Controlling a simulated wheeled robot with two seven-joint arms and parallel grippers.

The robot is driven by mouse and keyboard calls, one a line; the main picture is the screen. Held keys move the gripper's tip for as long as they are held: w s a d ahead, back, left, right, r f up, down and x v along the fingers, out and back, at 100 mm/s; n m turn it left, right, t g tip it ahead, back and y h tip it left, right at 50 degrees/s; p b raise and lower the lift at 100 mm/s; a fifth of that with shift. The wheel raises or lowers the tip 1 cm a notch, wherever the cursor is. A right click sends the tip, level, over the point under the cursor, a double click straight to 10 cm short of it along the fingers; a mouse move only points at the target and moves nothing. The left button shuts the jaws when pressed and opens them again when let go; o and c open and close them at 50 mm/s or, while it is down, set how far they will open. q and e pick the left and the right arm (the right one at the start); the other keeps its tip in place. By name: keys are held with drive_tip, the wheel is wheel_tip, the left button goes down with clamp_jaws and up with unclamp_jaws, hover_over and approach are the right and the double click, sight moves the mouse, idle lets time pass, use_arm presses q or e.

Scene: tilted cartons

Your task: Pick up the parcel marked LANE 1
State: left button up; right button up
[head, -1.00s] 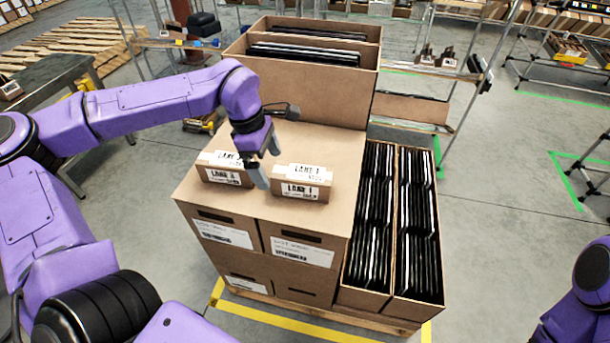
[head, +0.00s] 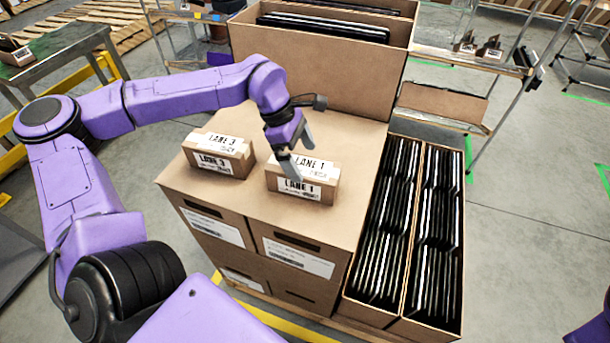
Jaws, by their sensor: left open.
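The LANE 1 parcel (head: 318,192) is a small brown carton with white labels on its top and front. It sits on the flat top of the carton stack (head: 222,195), right of a similar LANE 3 parcel (head: 236,160). My left gripper (head: 297,163) is open, pointing down, at the back left edge of the LANE 1 parcel. One finger overlaps the parcel's top left corner in the picture; I cannot tell whether it touches. My right gripper is out of view; only a bit of purple shows at the lower right edge.
A tall open carton (head: 320,80) with black items stands behind the stack. Two open cartons (head: 408,235) of thin black items stand to its right. A shelf rack (head: 480,65) is at the back right. The stack's top left of the parcels is clear.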

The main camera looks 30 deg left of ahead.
sight(302, 165)
use_arm(q)
drive_tip(key=x, duration=0.3)
drive_tip(key=p+x, duration=0.1)
drive_tip(key=x, duration=0.1)
drive_tip(key=shift+s+a+f, duration=0.15)
drive_tip(key=shift+s+f, duration=0.15)
drive_tip(key=c, duration=1.2)
drive_tip(key=shift+r, duration=0.1)
